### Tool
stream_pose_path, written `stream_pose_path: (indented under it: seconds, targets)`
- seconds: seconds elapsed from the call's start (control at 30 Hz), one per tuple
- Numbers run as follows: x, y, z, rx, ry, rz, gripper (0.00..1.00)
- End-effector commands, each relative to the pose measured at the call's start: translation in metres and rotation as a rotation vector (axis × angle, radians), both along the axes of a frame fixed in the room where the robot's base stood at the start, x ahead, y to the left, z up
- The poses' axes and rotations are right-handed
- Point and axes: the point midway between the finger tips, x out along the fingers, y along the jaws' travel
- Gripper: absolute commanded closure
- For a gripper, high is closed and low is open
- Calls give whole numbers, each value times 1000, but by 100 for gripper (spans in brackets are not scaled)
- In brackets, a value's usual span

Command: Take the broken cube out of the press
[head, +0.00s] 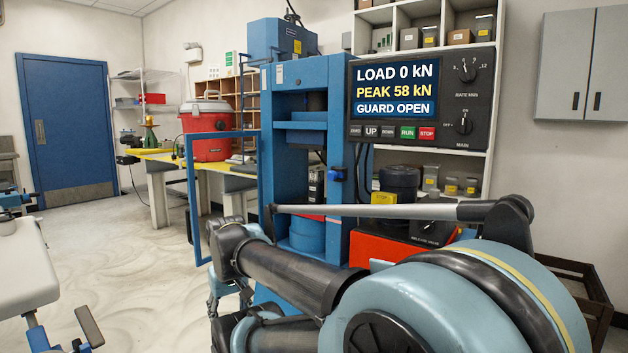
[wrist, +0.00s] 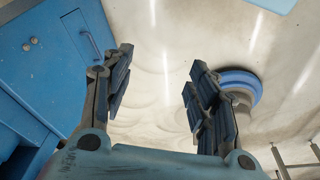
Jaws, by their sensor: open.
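The blue press (head: 337,185) stands in the middle of the head view, with its open guard frame (head: 190,205) swung out to the left. Its display (head: 396,90) reads LOAD 0 kN, PEAK 58 kN and GUARD OPEN. A blue round block (head: 307,234) shows low in the press opening. My gripper (wrist: 160,60) is open and empty in the wrist view, pointing at pale floor. In the head view it is partly hidden, low and left of the press.
A red drum (head: 206,135) stands on a yellow-edged bench behind the guard. Shelves (head: 420,160) with boxes are behind the press. A dark crate (head: 590,290) lies at the right. A blue cabinet (wrist: 40,60) and a blue disc (wrist: 240,85) flank the gripper.

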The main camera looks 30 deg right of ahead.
Motion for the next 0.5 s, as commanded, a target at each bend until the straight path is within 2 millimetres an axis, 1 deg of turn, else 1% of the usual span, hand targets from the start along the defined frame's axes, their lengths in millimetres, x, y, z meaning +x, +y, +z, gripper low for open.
stream_pose_path:
  seconds: [0.07, 0.17, 0.37, 0.5]
  targets:
    - [7, -9, 5, -25, -12, -37, 35]
    - [26, -29, 17, -82, -38, -124, 35]
    - [77, -91, 55, -243, -149, -363, 35]
    - [115, -135, 85, -351, -252, -521, 35]
